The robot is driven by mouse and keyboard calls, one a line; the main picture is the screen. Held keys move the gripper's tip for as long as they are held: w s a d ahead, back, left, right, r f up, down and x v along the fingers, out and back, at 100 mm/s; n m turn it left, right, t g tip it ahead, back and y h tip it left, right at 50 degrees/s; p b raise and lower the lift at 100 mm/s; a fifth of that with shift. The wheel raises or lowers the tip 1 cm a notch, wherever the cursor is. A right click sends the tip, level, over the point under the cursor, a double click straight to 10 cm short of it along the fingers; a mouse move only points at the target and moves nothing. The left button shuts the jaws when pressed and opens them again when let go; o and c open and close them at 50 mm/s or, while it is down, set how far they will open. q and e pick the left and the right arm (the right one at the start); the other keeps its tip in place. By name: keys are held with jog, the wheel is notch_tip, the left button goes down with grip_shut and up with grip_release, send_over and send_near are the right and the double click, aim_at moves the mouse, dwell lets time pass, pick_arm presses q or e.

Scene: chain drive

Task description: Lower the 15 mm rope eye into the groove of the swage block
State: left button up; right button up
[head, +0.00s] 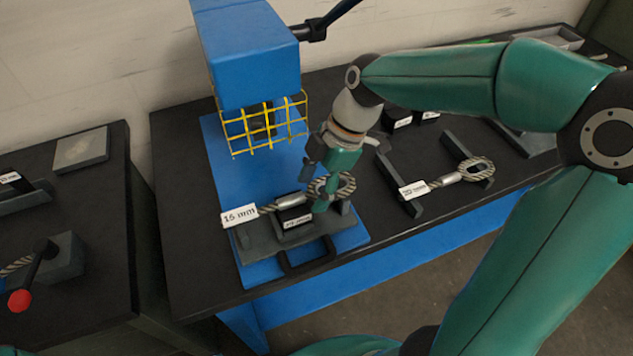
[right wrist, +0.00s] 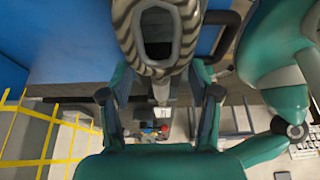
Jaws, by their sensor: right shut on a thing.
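The 15 mm rope eye (head: 346,187) is a grey rope loop with a metal sleeve (head: 290,202) and a white "15 mm" tag (head: 238,216). My right gripper (head: 322,190) points down and is shut on its loop. The loop also fills the top of the right wrist view (right wrist: 157,50), between the fingers (right wrist: 160,100). The sleeve is over the dark swage block (head: 296,219), which has a small white label. The block's groove is hidden, and I cannot tell whether the sleeve touches it. My left gripper is not in view.
The block sits on a grey slide with a black handle (head: 307,262), in front of the blue press (head: 245,55) and its yellow guard (head: 262,125). Another tagged rope eye (head: 475,171) lies on a dark rack to the right. A red-knobbed lever (head: 20,300) is at left.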

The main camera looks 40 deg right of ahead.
jog(key=shift+f, duration=0.1)
dwell(0.4)
jog(key=o, duration=1.5)
jog(key=v, duration=0.7)
jog(key=shift+d, duration=0.15)
